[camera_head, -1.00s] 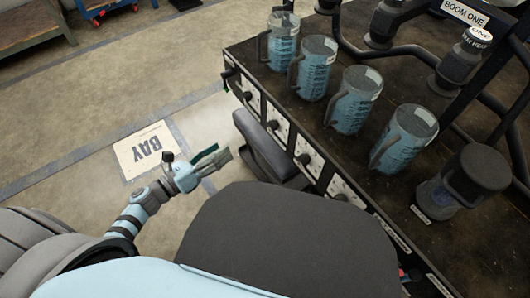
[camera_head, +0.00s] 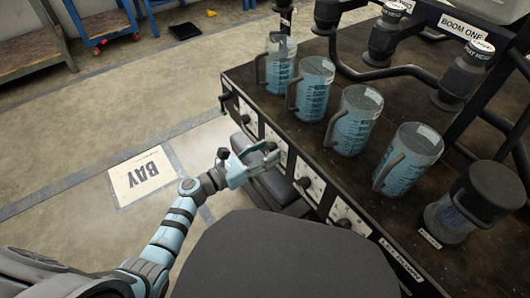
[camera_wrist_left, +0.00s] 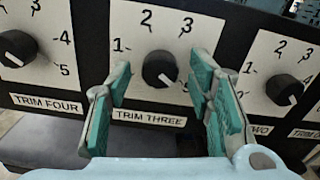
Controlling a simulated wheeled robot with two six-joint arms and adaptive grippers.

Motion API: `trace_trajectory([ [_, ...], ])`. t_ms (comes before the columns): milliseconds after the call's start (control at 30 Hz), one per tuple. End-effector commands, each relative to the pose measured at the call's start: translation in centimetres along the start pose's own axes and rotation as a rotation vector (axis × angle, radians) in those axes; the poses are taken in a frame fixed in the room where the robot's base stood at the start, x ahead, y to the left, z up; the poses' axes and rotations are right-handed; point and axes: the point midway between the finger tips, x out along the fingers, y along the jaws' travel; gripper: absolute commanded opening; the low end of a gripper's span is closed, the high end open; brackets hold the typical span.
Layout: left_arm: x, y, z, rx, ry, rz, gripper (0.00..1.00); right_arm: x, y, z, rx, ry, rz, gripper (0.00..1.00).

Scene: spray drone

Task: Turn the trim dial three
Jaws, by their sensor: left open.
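The trim three dial (camera_wrist_left: 159,69) is a round black knob on a white plate, above the label TRIM THREE (camera_wrist_left: 149,118). A pale mark shows at its lower right. The numbers 1, 2 and 3 show around it; the right finger hides part of the scale. My left gripper (camera_wrist_left: 160,75) is open, its green-padded fingers on either side of the knob in the wrist view, with gaps between. I cannot tell how far in front of the panel they are. In the head view my left gripper (camera_head: 262,160) is at the bench's front and covers this dial. My right gripper is not in view.
The trim four dial (camera_wrist_left: 16,48) is left and another dial (camera_wrist_left: 284,89) right, close to my fingers. Several blue-filled jugs (camera_head: 352,120) stand on the dark bench above the panel. Black pipework (camera_head: 390,70) runs behind them. Floor at the left is open.

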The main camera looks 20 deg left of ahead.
Motion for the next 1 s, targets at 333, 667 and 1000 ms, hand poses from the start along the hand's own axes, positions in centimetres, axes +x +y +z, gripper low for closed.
trace_trajectory([
  [333,-0.1,0.0,0.0,-0.001,0.0,0.0,0.04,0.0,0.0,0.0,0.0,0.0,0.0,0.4],
  [667,-0.1,0.0,0.0,-0.03,0.0,0.001,0.0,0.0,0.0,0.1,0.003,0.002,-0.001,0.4],
  [1000,-0.1,-0.1,0.1,-0.217,0.0,0.0,0.0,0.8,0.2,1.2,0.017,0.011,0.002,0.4],
])
